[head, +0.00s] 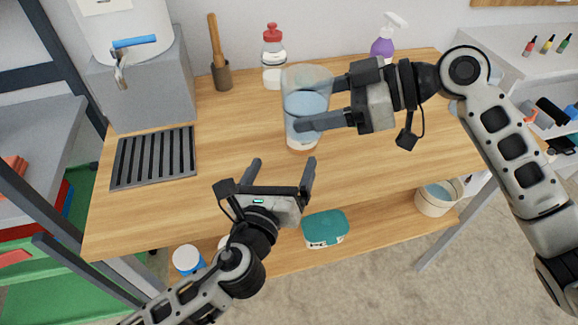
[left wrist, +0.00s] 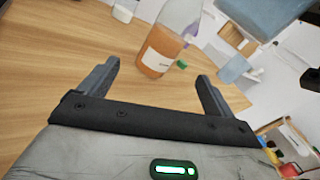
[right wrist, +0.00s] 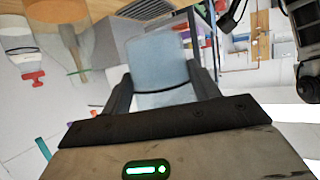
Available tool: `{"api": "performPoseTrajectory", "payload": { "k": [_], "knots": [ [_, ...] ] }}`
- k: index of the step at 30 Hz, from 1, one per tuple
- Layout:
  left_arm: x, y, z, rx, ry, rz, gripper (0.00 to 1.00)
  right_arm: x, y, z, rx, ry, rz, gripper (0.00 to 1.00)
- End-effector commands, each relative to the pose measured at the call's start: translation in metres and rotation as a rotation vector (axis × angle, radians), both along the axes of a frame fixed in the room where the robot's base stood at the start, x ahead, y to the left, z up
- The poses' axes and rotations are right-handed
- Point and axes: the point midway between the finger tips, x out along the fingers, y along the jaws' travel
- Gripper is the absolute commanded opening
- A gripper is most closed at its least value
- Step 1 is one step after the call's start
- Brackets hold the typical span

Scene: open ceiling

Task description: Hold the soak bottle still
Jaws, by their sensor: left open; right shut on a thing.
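My right gripper (head: 328,105) is shut on a clear container with pale blue contents (head: 306,104), held above the bench. The container fills the space between its fingers in the right wrist view (right wrist: 158,70). A clear, pale-labelled bottle base (head: 302,142) shows directly below it; the rest is hidden or overlapped. My left gripper (head: 282,172) is open and empty near the front edge, its fingers facing that base. In the left wrist view a clear bottle with a white label and amber lower part (left wrist: 160,62) stands beyond the open fingers, apart from them.
The wooden bench (head: 235,135) is clear at front left. A slotted black tray (head: 154,158) and a dispenser (head: 130,75) are left.

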Motion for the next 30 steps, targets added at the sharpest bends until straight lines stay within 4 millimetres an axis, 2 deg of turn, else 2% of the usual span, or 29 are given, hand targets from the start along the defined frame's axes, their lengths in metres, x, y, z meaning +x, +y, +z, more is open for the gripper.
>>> {"api": "performPoseTrajectory", "payload": {
  "k": [4,11,24,30],
  "knots": [
    [0.006,-0.012,-0.003,0.213,-0.073,0.037,0.90,0.000,0.000,0.001,0.001,-0.001,-0.001,0.34],
    [0.018,-0.017,-0.003,0.310,-0.106,0.053,0.90,0.000,0.000,0.001,0.001,-0.001,-0.001,0.34],
    [0.092,-0.030,-0.003,0.306,-0.104,0.052,0.90,0.000,0.000,0.001,0.001,-0.001,-0.001,0.34],
    [0.116,-0.034,-0.003,0.305,-0.103,0.051,0.90,0.000,0.000,0.001,0.001,-0.001,-0.001,0.34]
  ]
}}
